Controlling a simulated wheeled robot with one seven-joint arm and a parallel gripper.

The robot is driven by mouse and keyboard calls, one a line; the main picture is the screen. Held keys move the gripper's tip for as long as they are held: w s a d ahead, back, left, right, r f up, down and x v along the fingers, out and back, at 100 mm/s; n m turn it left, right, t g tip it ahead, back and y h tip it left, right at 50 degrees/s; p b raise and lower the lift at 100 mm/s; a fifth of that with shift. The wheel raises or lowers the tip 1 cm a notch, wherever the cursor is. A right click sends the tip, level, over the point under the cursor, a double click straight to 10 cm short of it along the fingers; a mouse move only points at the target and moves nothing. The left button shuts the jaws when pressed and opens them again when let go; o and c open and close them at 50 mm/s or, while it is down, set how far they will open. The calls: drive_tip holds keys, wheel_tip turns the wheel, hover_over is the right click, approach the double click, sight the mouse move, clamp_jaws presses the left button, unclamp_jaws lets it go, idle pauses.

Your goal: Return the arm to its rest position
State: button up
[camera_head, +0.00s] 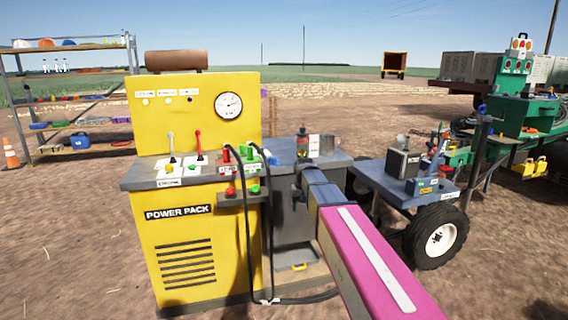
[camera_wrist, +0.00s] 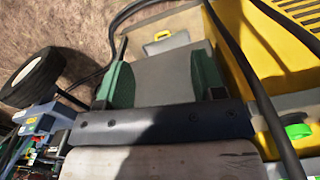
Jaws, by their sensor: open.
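My arm reaches in the head view from the bottom right toward the grey cabinet (camera_head: 293,225) beside the yellow power pack (camera_head: 185,240). Its magenta and blue links show, with a dark section at the far end. My gripper (camera_wrist: 160,60) shows in the wrist view with two green fingers spread apart and nothing between them. Behind the fingers is the grey face of the cabinet (camera_wrist: 165,80), with a yellow handle (camera_wrist: 167,43) beyond. I cannot clearly make out the fingers in the head view.
Levers, knobs and a gauge (camera_head: 229,105) are on the power pack. Black hoses (camera_head: 247,240) hang at its right side. A wheeled cart (camera_head: 405,185) with small items stands right of the cabinet. A shelf rack (camera_head: 75,100) is at the left. Open dirt lies around.

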drive_tip(key=s+d+f, duration=0.5)
drive_tip(key=s+f, duration=0.3)
drive_tip(key=s, duration=0.3)
drive_tip(key=s+d+f+m, duration=0.1)
drive_tip(key=s+d+f, duration=0.5)
drive_tip(key=s+f, duration=0.3)
drive_tip(key=s, duration=0.2)
drive_tip(key=shift+s+f, duration=0.2)
drive_tip(key=shift+s, duration=0.15)
